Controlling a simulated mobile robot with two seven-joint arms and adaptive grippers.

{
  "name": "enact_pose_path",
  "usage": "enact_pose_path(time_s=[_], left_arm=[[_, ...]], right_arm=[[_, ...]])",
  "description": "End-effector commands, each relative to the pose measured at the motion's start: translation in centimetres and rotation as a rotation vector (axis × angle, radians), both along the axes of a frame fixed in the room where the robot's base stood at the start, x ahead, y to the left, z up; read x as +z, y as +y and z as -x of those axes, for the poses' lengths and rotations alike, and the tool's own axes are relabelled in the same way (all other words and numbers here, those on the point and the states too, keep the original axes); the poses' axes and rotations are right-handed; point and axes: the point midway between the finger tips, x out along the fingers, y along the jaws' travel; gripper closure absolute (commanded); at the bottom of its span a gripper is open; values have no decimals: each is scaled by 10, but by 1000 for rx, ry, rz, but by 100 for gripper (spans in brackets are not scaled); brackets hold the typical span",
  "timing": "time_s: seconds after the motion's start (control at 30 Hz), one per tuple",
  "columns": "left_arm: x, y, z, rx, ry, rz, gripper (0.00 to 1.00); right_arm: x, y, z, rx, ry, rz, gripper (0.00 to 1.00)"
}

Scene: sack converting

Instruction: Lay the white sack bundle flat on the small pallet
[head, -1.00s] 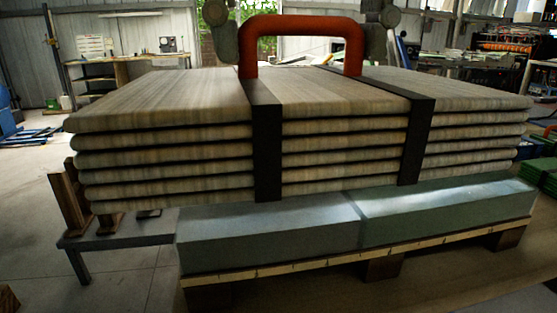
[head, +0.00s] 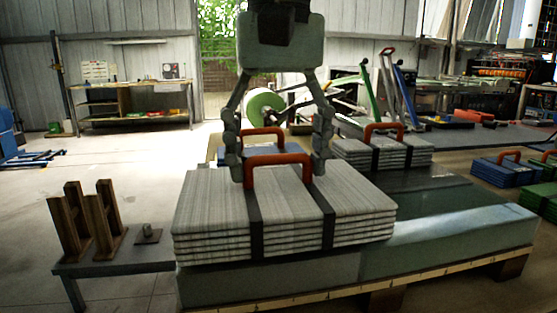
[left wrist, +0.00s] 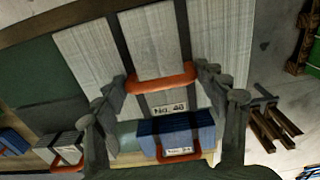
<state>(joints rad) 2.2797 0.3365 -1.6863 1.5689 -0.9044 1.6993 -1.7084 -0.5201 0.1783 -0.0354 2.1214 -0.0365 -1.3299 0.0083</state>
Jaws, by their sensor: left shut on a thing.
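The white sack bundle (head: 290,202) is a stack of pale sacks with two black straps and an orange handle. My left gripper (head: 279,170) comes down from above, its fingers at both ends of the handle, shut on it. The bundle looks level above the left part of the pallet (head: 430,278), which carries grey-green slabs. I cannot tell whether it touches the slabs. In the left wrist view the bundle (left wrist: 160,40) and its handle lie between my left gripper's fingers (left wrist: 165,95). My right gripper is not in view.
Another white bundle (head: 395,152) and a blue bundle (head: 240,153) lie behind. The right part of the slab surface (head: 450,225) is bare. A low grey table (head: 120,262) with wooden uprights (head: 88,220) stands left. Blue bundles (head: 505,168) and green bundles (head: 545,200) lie right.

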Motion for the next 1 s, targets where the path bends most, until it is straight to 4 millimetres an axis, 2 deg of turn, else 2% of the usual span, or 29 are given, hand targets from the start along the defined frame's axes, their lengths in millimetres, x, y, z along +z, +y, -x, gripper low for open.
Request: enact_pose_path(time_s=[0.13,0.4,0.43,0.57,0.87,1.0], left_arm=[[-3,0,0,1,-2,4,88],[-7,0,0,0,-1,3,88],[-7,0,0,1,0,2,26],[-6,0,0,1,0,2,10],[-6,0,0,1,0,2,8],[1,-1,0,1,-2,3,8]], right_arm=[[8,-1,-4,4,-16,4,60],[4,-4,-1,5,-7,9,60],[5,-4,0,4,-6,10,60],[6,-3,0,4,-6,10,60],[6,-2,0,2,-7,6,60],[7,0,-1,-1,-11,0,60]])
